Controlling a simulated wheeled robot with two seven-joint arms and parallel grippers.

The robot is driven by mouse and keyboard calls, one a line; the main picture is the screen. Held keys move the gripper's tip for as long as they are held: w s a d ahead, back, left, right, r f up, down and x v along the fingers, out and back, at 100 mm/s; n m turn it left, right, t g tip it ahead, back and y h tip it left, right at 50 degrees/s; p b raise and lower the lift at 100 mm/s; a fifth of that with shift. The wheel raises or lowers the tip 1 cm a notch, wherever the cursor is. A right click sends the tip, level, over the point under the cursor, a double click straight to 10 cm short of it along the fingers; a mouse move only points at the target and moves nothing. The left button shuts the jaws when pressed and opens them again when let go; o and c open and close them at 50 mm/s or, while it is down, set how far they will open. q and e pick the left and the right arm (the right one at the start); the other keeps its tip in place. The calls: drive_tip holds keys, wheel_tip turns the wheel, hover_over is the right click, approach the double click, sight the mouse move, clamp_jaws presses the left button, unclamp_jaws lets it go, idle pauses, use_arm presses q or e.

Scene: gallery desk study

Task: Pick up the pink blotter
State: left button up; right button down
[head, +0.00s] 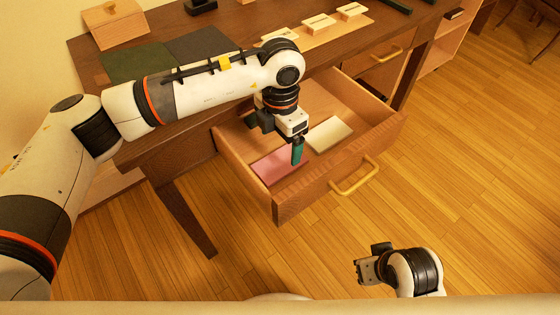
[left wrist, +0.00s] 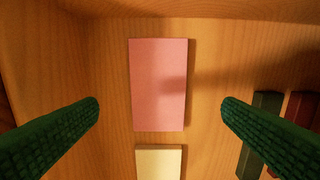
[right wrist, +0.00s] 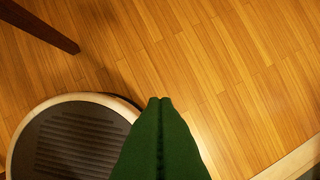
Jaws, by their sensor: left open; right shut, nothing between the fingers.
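The pink blotter (head: 275,167) lies flat in the open desk drawer, at its left end in the head view. It shows whole in the left wrist view (left wrist: 158,85). My left gripper (head: 296,152) hangs above the drawer, over the blotter's right part in the head view. In the left wrist view its green fingers (left wrist: 160,104) are spread wide, one on each side of the blotter, with nothing between them. My right gripper (head: 364,271) is away from the desk over the floor. Its fingers (right wrist: 160,100) are shut together and empty.
The drawer (head: 385,126) has raised walls and a yellow handle (head: 355,177). A cream block (head: 328,134) lies beside the blotter. Green (left wrist: 260,135) and red (left wrist: 298,107) items also lie in the drawer. The desktop holds a dark green mat (head: 135,63) and a wooden box (head: 108,25).

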sight(280, 162)
use_arm(q)
drive_tip(key=shift+s+f+b, duration=0.15)
drive_tip(key=shift+f+b, duration=0.3)
drive_tip(key=shift+f, duration=2.65)
drive_tip(key=shift+c, duration=0.6)
drive_tip(key=c, duration=0.9)
drive_tip(key=shift+r, duration=0.1)
drive_tip(key=shift+c, duration=0.2)
